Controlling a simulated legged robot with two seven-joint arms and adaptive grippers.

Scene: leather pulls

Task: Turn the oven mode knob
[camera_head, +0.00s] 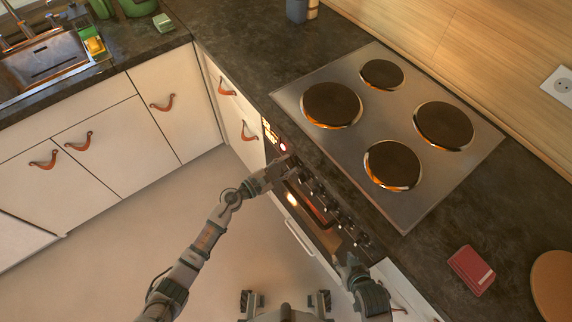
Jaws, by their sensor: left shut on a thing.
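The oven (318,226) is set below the counter, with a row of dark knobs (333,207) along its front panel. A lit display (270,136) and a red light sit at the panel's far left end. My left gripper (285,165) is at that end, beside the red light, shut on the oven mode knob, which its fingers largely hide. My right gripper (347,263) is low in front of the oven's near end, apart from the knobs. Its fingers are too small and dark to tell whether they are open.
A steel cooktop (440,165) with several dark burners lies above the oven. A red box (471,270) and a round wooden board (553,285) are on the dark counter at right. Cream cabinets with leather pulls (163,103) and a sink (45,62) stand at left. The floor is clear.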

